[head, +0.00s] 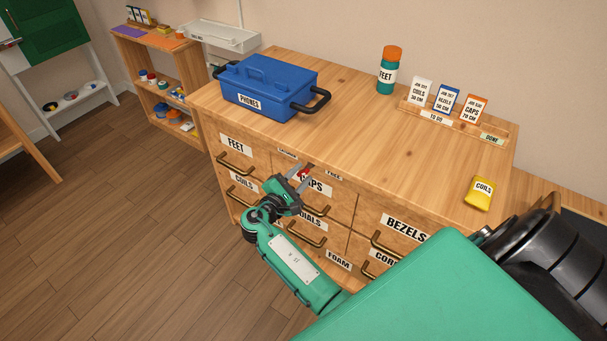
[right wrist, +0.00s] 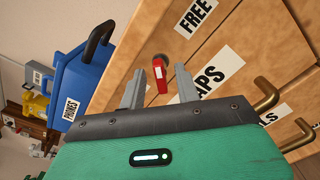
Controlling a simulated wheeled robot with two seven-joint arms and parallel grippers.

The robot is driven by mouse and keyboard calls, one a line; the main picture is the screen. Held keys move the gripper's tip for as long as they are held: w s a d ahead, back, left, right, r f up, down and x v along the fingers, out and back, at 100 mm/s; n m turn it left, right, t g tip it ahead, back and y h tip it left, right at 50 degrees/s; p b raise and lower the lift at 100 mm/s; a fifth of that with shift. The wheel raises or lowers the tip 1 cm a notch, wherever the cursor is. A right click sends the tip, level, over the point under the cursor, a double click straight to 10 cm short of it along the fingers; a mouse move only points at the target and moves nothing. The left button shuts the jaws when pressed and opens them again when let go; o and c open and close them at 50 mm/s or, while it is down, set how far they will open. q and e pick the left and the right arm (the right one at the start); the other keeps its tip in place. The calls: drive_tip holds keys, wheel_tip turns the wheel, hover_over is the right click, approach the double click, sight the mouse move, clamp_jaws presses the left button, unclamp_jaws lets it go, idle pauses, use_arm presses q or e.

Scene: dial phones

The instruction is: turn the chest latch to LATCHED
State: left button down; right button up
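The chest latch is a small red lever on a dark round pivot, high on the wooden chest's front (head: 345,205). In the head view the latch (head: 304,173) is partly covered by my right gripper. It lies between the small LATCHED label (head: 288,154) and the FREE label (head: 333,175). In the right wrist view the red latch (right wrist: 162,78) stands between the two finger tips of my right gripper (right wrist: 159,84), with gaps on both sides. The fingers (head: 301,177) are open. I cannot tell exactly which label the lever points to. My left gripper is not in view.
A blue PHONES box (head: 268,88), a FEET jar (head: 388,70), a card rack (head: 440,119) and a yellow COILS packet (head: 479,193) stand on the chest top. Brass drawer handles (head: 306,236) stick out below the latch. Open floor (head: 130,240) lies left.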

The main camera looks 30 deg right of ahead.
drive_tip(key=shift+x, duration=1)
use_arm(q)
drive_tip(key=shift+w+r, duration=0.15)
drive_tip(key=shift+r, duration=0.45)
use_arm(e)
clamp_jaws()
